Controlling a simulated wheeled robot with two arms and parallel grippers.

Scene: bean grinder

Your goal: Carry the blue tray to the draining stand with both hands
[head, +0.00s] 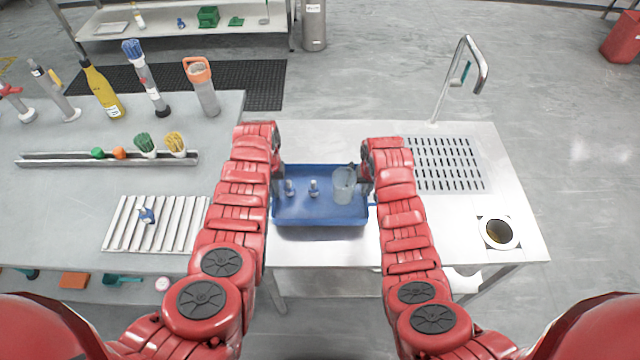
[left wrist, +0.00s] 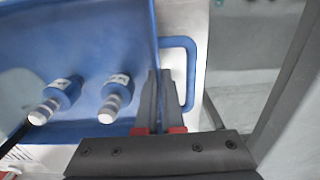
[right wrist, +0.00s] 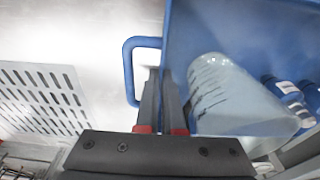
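The blue tray (head: 320,217) is between my two arms, over the right steel table; I cannot tell whether it touches the tabletop. It carries a clear beaker (head: 343,186) and two small blue-and-white pieces (head: 314,188). My left gripper (left wrist: 155,75) has its fingers close together on the tray's side wall, beside the blue handle loop (left wrist: 191,75). My right gripper (right wrist: 161,75) has its fingers close together at the opposite wall, beside the other handle (right wrist: 128,70). A perforated drain panel (head: 445,163) lies right of the tray. A white slatted rack (head: 190,222) lies on the left table.
A tall tap (head: 470,60) rises behind the drain panel. A round opening with a white rim (head: 498,232) is at the table's front right. The left table holds a yellow bottle (head: 102,92), other upright bottles and a long metal rail (head: 60,159).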

